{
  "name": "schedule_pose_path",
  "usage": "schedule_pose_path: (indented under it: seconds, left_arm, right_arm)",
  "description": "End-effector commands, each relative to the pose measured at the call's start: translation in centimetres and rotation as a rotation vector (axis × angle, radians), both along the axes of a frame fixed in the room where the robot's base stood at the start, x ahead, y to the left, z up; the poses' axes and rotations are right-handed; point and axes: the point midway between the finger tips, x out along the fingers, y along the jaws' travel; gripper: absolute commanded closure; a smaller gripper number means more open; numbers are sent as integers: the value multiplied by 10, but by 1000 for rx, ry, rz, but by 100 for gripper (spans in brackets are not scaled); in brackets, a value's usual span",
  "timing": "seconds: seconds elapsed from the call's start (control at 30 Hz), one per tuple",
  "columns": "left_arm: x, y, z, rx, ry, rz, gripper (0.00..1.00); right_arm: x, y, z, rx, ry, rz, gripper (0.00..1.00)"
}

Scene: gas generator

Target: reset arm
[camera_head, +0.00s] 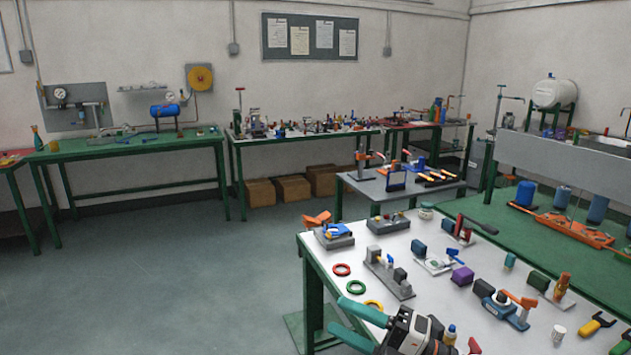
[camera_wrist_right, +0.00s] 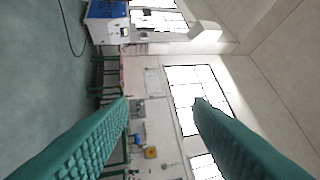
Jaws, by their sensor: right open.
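My right gripper (camera_head: 338,315) is at the bottom of the head view, over the near left edge of the white-topped table (camera_head: 432,284). Its two teal fingers point to the left and stand apart, with nothing between them. In the right wrist view the same gripper (camera_wrist_right: 161,100) is open and empty, its ridged fingers framing the far wall, windows and benches, turned sideways. My left gripper is in neither view.
A green bench (camera_head: 130,147) stands at the back left. The floor (camera_head: 190,270) at left is clear.

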Motion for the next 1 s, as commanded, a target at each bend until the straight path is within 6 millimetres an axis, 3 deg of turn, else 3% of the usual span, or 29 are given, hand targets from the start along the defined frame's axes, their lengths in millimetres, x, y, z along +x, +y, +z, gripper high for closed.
schedule_pose_path:
  seconds: [0.07,0.17,0.27,0.37,0.43,0.53,0.7,1.0]
  left_arm:
    - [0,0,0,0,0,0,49]
    - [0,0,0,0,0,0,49]
    - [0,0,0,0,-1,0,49]
    - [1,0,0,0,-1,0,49]
    - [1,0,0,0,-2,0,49]
    - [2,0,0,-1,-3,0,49]
    - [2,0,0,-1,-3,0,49]
    - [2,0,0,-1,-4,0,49]
  right_arm:
    - [4,-18,10,223,90,-146,54]
    - [14,-57,4,459,250,-368,54]
    - [16,-100,-30,636,464,-608,54]
    - [2,-138,-85,744,725,-849,54]
    - [-21,-156,-130,775,927,-1009,54]
    - [-61,-168,-183,764,1188,-1178,54]
    - [-124,-169,-235,688,1507,-1338,54]
    - [-216,-156,-274,513,1904,-1459,54]
